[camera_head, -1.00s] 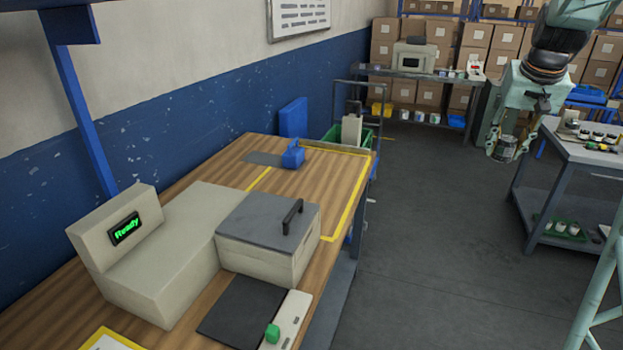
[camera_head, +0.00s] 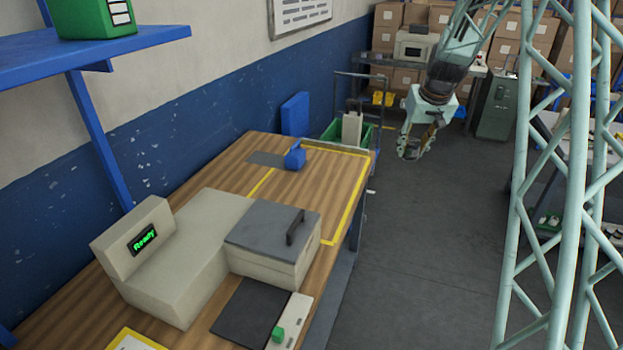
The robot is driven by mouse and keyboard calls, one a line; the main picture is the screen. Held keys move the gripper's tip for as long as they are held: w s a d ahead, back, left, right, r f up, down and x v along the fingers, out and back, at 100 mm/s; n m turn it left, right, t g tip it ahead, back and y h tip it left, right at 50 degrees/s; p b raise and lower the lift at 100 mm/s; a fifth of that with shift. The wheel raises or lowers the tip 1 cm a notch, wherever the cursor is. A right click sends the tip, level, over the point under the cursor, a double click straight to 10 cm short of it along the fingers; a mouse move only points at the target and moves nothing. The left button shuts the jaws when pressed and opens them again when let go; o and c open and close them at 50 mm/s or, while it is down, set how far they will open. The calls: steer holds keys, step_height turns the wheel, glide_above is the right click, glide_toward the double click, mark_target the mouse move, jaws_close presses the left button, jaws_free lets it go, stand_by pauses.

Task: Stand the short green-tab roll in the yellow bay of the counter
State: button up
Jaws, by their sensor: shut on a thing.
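My gripper (camera_head: 412,148) hangs over the open floor to the right of the counter, pointing down. It is shut on a small grey roll, which is mostly hidden among the fingers. No green tab can be made out on it at this size. The yellow bay (camera_head: 318,199) is a yellow-outlined area on the wooden counter top, behind the grey-lidded box. My gripper is apart from it, to its right and farther back. The bay's middle is bare, and a blue tape-dispenser-like object (camera_head: 294,157) stands at its back left edge.
A beige machine with a "Ready" display (camera_head: 143,240) and a grey-lidded box (camera_head: 270,243) fill the near counter. A green crate (camera_head: 333,131) on a cart stands beyond the counter. My lattice column covers much of the right side. Dark floor right of the counter is clear.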

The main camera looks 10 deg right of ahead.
steer(key=w+a+f+n+p, duration=0.1)
steer(key=w+a+f+p, duration=0.1)
steer(key=w+a+p, duration=0.35)
steer(key=w+a+f+n+p, duration=0.1)
steer(key=w+a+f+p, duration=0.2)
steer(key=a, duration=0.6)
steer(key=n+y+p, duration=0.2)
steer(key=n+p, duration=0.1)
steer(key=p, duration=0.6)
glide_above(316, 202)
steer(key=s, duration=0.1)
step_height(316, 202, down, 8)
steer(key=shift+s+d, duration=0.15)
steer(key=shift+d, duration=0.05)
steer(key=shift+f, duration=0.1)
steer(key=shift+f+b, duration=1.75)
steer(key=shift+f, duration=1.3)
steer(key=shift+f+b, duration=0.95)
steer(key=shift+f, duration=0.9)
steer(key=shift+f, duration=0.15)
